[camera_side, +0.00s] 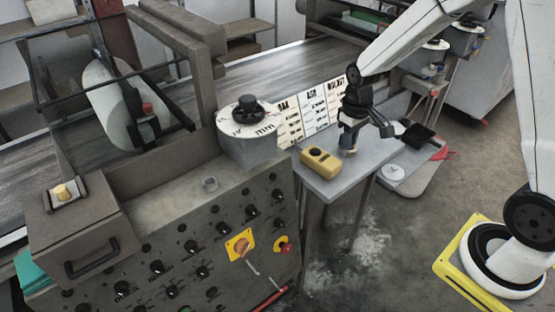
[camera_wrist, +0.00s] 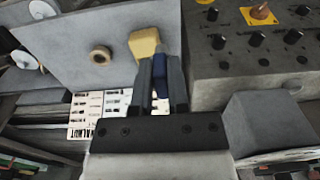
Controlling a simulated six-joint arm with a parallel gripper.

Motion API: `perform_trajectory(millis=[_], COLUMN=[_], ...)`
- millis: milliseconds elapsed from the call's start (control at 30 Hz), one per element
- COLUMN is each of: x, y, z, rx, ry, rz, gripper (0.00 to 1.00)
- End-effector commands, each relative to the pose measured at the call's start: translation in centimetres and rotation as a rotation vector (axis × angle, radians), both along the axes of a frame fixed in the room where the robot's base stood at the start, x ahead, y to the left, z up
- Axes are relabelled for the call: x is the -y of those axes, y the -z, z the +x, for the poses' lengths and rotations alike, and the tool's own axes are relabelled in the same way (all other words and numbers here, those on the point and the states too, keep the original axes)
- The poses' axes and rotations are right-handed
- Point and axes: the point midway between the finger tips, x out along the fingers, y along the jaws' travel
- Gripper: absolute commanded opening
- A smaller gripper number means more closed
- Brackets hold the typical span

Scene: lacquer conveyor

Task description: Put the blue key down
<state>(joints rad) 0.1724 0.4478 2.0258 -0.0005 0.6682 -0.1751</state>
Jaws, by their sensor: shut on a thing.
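The blue key (camera_wrist: 161,67) shows as a dark blue piece between the two fingers of my gripper (camera_wrist: 160,62) in the wrist view. The fingers are shut on it, and they hide part of it. In the side view my gripper (camera_side: 348,137) points down over the grey side table (camera_side: 325,188), near its middle. I cannot make out the key in that view, nor tell whether it touches the tabletop.
A yellow block (camera_side: 320,162) lies on the table left of my gripper. A small tan ring (camera_side: 348,153) is close by the fingers. Cards (camera_side: 310,115) marked OAK and WALNUT stand behind. A control panel (camera_side: 200,245) with a dial (camera_side: 249,117) borders the left.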

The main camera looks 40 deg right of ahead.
Motion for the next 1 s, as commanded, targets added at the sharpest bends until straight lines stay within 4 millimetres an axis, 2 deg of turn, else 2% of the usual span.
perform_trajectory(millis=[333, 700, 833, 1000], x=[1.0, 5.2, 6.0, 6.2], y=[0.0, 0.6, 0.8, 0.8], z=[-0.7, -5.0, -6.1, -6.4], rx=[0.000, 0.000, 0.000, 0.000], ry=[0.006, 0.008, 0.006, 0.004], rz=[0.000, 0.000, 0.000, 0.000], gripper=[0.00, 0.00, 0.00, 0.00])
